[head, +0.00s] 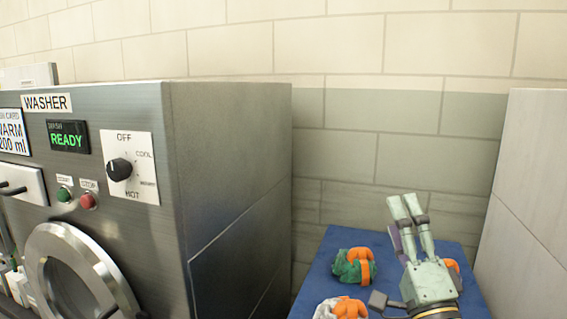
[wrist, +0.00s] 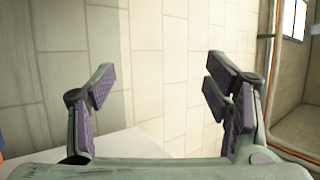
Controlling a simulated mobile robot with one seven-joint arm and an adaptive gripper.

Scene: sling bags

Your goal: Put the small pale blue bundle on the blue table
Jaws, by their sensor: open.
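The blue table (head: 318,275) is at the lower right of the head view. My gripper (head: 405,199) is over it, fingers pointing up towards the tiled wall. In the wrist view my gripper (wrist: 160,88) is open with nothing between its fingers. A green bundle with an orange band (head: 346,268) lies on the table. A whitish bundle with an orange band (head: 328,310) lies nearer, cut off by the frame's bottom edge. Another orange-banded bundle (head: 454,265) is mostly hidden behind my gripper. I cannot make out a clearly pale blue bundle in either view.
A steel washer (head: 230,190) stands left of the table, its display reading READY. A pale grey panel (head: 530,200) rises at the table's right. The tiled wall (head: 400,130) closes the back. In the wrist view a pipe (wrist: 270,60) and a window (wrist: 294,18) show at right.

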